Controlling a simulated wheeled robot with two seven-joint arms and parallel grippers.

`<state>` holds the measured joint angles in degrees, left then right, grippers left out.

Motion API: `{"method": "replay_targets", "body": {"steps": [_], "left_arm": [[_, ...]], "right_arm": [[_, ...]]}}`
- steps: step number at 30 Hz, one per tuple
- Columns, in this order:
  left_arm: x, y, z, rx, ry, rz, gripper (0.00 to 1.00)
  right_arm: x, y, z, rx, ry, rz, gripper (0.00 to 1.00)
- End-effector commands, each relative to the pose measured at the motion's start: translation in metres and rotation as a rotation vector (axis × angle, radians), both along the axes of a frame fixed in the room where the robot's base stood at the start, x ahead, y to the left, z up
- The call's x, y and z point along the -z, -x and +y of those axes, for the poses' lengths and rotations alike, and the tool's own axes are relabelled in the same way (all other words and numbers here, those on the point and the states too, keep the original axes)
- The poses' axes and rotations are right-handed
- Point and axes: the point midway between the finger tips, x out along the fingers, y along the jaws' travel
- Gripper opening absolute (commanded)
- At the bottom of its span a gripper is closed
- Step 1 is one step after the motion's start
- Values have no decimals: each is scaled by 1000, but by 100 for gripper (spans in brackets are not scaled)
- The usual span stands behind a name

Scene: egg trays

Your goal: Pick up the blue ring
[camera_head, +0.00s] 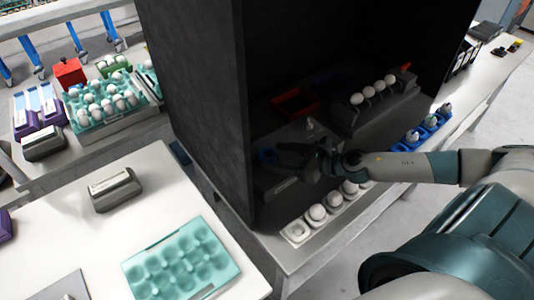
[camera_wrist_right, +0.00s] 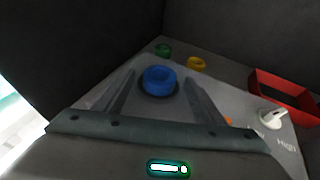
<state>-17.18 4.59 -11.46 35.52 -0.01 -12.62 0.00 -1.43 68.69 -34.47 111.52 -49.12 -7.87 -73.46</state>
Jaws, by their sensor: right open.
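The blue ring (camera_wrist_right: 159,80) sits on the grey top of a device inside the dark box, in the right wrist view. In the head view the blue ring (camera_head: 266,156) shows dimly, near my right gripper's tip. My right gripper (camera_wrist_right: 158,92) is open, its two fingers on either side of the ring's near part, with gaps visible; I cannot tell whether they touch it. In the head view my right gripper (camera_head: 285,155) reaches into the box from the right. My left gripper is in neither view.
A green ring (camera_wrist_right: 162,50) and a yellow ring (camera_wrist_right: 196,63) lie behind the blue one. A red tray (camera_wrist_right: 285,95) and a white knob (camera_wrist_right: 272,117) are to the right. The dark box's walls (camera_head: 205,90) enclose the space. A teal egg tray (camera_head: 180,262) lies on the left table.

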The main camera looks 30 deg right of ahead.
Motion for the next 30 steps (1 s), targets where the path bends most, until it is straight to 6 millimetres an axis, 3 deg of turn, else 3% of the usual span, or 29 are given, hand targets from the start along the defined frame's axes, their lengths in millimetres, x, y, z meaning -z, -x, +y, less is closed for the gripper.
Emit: {"method": "replay_targets", "body": {"steps": [9,25,30], "left_arm": [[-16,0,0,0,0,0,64],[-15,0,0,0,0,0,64],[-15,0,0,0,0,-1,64]], "right_arm": [[6,-19,10,0,0,0,64],[8,-20,10,0,1,0,64],[8,-20,10,0,1,0,23]]}}
